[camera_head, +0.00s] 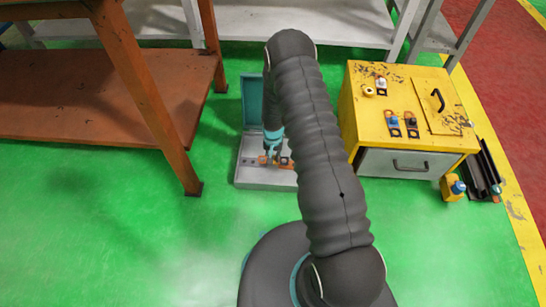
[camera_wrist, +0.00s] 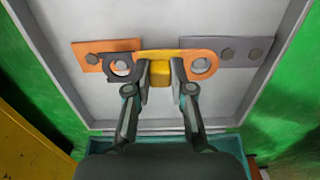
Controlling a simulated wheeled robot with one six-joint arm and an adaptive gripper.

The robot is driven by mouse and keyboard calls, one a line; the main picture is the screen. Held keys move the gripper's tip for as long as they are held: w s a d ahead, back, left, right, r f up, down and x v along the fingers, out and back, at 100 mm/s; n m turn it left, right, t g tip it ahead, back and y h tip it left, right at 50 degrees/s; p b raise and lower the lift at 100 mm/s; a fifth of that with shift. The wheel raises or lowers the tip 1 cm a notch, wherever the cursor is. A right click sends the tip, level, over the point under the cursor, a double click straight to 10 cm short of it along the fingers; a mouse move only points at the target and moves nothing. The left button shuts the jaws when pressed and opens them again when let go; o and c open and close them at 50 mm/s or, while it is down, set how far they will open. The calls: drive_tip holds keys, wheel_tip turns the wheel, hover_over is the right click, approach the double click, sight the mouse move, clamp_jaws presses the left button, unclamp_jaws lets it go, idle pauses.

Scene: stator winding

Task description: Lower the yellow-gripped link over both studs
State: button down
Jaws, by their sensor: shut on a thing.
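The link is an orange-yellow bar (camera_wrist: 203,65) with a ring at each end, seen in the wrist view. Its yellow grip block (camera_wrist: 160,72) sits between the two fingers of my gripper (camera_wrist: 161,82), which is shut on it. The link spans between a copper plate (camera_wrist: 92,50) on the left and a grey plate (camera_wrist: 232,46) on the right. The rings overlap the plates' inner ends in this view; the gap in height cannot be told. In the head view my gripper (camera_head: 272,152) is over a grey open case (camera_head: 250,182).
The case's teal lid (camera_head: 252,100) stands up behind. A yellow cabinet (camera_head: 360,105) on the right carries several small parts. An orange bench (camera_head: 150,95) stands at left. Green floor (camera_head: 130,230) is free in front. My arm hides part of the case.

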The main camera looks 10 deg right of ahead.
drive_tip(key=shift+f+b, duration=1.15)
drive_tip(key=shift+b, duration=0.2)
idle(1.7)
drive_tip(key=c, duration=0.9)
unclamp_jaws()
drive_tip(key=shift+c, duration=0.2)
drive_tip(key=shift+r+p, duration=1.7)
drive_tip(key=shift+r, duration=1.85)
